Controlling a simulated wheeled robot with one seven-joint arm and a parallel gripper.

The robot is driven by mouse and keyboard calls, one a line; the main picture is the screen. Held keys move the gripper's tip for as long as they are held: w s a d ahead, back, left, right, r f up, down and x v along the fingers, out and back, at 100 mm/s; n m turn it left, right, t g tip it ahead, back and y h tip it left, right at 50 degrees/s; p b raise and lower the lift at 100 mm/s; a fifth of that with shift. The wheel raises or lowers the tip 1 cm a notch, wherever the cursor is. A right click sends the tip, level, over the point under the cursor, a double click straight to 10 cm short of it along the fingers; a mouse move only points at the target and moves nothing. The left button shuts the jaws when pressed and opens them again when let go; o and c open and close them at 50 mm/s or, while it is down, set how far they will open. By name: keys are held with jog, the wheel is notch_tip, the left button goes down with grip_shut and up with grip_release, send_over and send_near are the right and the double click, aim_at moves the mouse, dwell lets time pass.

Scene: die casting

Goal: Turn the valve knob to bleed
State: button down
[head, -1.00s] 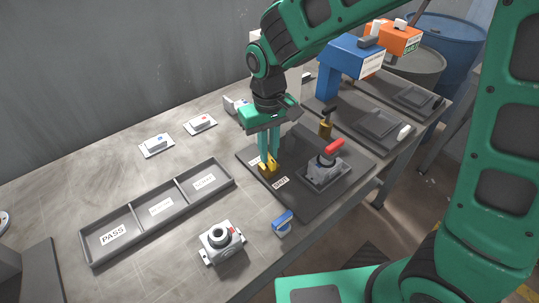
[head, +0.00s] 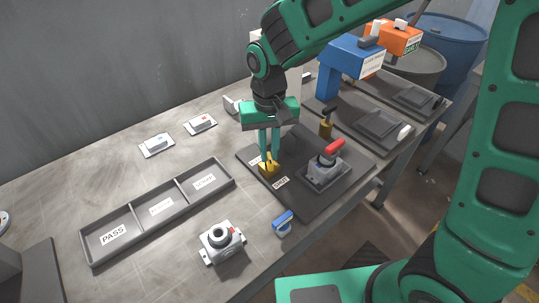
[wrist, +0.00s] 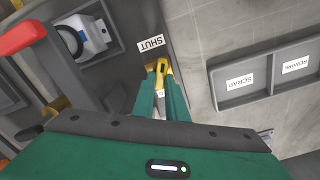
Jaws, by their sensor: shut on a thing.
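The yellow valve knob (head: 268,170) is on the dark fixture plate (head: 300,208), near its left edge. It also shows in the wrist view (wrist: 151,67). My gripper (head: 269,156) points down from above and is shut on the knob, with a finger on either side. In the wrist view, my gripper (wrist: 164,78) covers part of the knob. A SHUT label (wrist: 151,44) is beside the knob, on the plate. A second label (wrist: 160,93) on the knob's other side is mostly hidden by the fingers and cannot be read.
A clamp with a red handle (head: 334,148) stands on the plate right of the knob. A three-bay tray (head: 122,214) lies left. A grey housing (head: 222,240) and a blue-topped part (head: 283,221) lie in front. A blue press (head: 345,65) stands behind.

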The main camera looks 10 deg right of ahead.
jog(key=shift+d+m, duration=0.25)
jog(key=shift+m, duration=0.25)
jog(key=shift+m, duration=0.8)
jog(key=shift+m, duration=0.8)
jog(key=shift+m, duration=0.8)
jog(key=shift+d, duration=0.1)
